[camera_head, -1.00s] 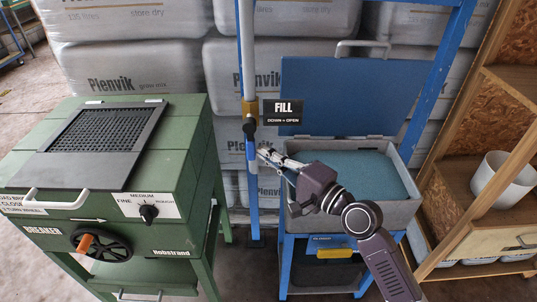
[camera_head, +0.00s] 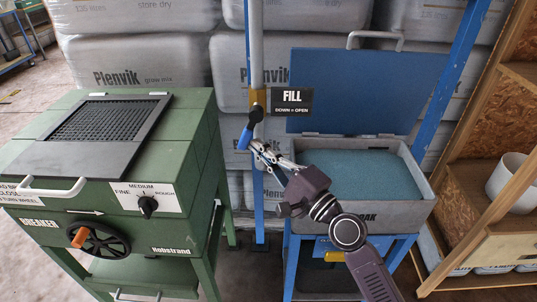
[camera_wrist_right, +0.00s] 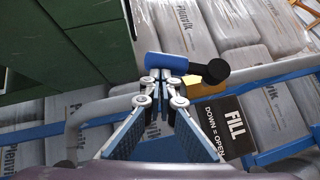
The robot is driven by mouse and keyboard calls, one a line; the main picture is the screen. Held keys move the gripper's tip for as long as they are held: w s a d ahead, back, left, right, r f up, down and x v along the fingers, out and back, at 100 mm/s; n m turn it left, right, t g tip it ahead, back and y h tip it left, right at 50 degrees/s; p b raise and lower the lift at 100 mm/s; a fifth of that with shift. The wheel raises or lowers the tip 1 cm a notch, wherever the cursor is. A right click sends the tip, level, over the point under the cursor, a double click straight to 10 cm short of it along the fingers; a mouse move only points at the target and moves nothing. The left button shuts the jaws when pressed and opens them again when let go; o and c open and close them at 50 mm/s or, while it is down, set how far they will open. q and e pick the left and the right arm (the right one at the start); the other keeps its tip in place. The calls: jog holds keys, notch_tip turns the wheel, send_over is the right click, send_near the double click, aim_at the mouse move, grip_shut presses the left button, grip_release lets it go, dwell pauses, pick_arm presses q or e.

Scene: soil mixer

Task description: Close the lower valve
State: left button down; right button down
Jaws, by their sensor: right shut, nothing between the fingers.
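A valve with a blue lever handle (camera_head: 244,138) and a black hub (camera_head: 256,113) sits on the upright pipe (camera_head: 256,60), beside the black FILL sign (camera_head: 292,101) reading "DOWN = OPEN". The lever slants down and left from its hub. My right gripper (camera_head: 256,147) is shut and empty, its tips against or just beside the lever's lower end. In the wrist view, the closed fingertips (camera_wrist_right: 160,78) meet the blue lever (camera_wrist_right: 166,64), with the black hub (camera_wrist_right: 214,72) to its right. A yellow piece (camera_head: 336,257) shows under the tub, partly hidden by my arm. My left gripper is out of view.
A grey tub (camera_head: 415,213) with blue contents and a raised blue lid (camera_head: 360,90) stands right of the pipe. A green machine (camera_head: 185,130) stands on the left. Stacked grow-mix sacks fill the back. A wooden shelf (camera_head: 490,150) is at right.

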jog(key=shift+a+r+p, duration=0.15)
jog(key=shift+a+p, duration=0.2)
jog(key=shift+a, duration=0.55)
jog(key=shift+a+r+p, duration=0.15)
jog(key=shift+a+p, duration=0.2)
jog(key=shift+a, duration=0.5)
jog(key=shift+a+r, duration=0.2)
jog(key=shift+a, duration=0.4)
jog(key=shift+m+t, duration=0.5)
jog(key=shift+m, duration=0.2)
jog(key=shift+a+r+p, duration=0.4)
jog(key=shift+a+r, duration=1.3)
jog(key=shift+a, duration=0.1)
send_near(240, 146)
jog(key=r, duration=0.1)
jog(key=s+a+r, duration=0.1)
jog(key=a+r, duration=0.1)
jog(key=shift+s+a+r, duration=0.1)
jog(key=shift+s, duration=0.3)
